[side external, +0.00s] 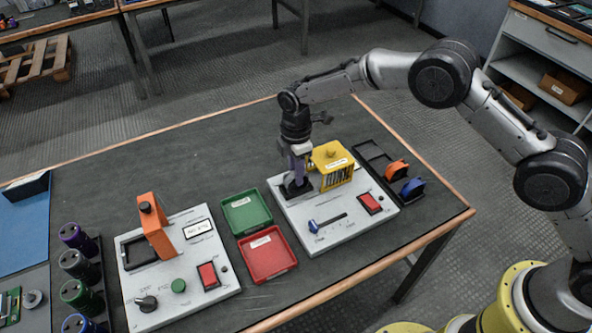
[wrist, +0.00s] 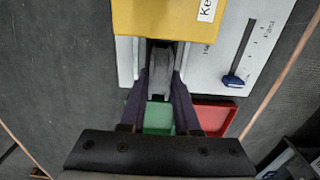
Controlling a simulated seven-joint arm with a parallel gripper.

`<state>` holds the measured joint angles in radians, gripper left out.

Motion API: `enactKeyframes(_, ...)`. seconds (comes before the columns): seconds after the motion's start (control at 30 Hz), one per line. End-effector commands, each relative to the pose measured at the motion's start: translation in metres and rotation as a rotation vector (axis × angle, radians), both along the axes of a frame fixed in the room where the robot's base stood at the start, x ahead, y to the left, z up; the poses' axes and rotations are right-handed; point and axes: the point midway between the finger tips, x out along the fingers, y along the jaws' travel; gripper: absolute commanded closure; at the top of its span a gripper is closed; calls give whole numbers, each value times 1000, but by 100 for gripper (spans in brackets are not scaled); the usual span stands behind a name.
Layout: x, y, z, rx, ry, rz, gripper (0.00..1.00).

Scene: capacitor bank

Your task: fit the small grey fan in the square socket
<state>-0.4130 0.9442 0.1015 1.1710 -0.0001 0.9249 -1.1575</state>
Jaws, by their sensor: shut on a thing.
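My gripper (side external: 298,177) points down at the left part of the light grey panel (side external: 318,230), beside the yellow cage (side external: 336,170). It is shut on the small grey fan (wrist: 160,70), which shows between the two fingers in the wrist view. In the side view the fan cannot be made out behind the fingers. The dark square socket (side external: 284,191) lies on the panel right under the fingertips and is partly covered by them. I cannot tell whether the fan is inside the socket or just above it.
The yellow cage stands close to the fingers. The panel also bears a blue slider (side external: 313,226) and a red switch (side external: 370,203). Green (side external: 246,213) and red (side external: 267,255) trays lie to its left. A black rack (side external: 370,153) with orange and blue parts stands to its right.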

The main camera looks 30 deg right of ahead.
Motion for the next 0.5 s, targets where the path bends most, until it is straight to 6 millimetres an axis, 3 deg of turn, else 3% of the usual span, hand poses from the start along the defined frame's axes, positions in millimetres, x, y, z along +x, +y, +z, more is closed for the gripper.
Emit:
enactKeyframes(0.37, 0, 0, -4, 0, -1, 0, 100)
enactKeyframes(0.4, 0, 0, -3, 0, -1, 0, 64)
enactKeyframes(0.5, 0, 0, -3, 0, -1, 0, 46)
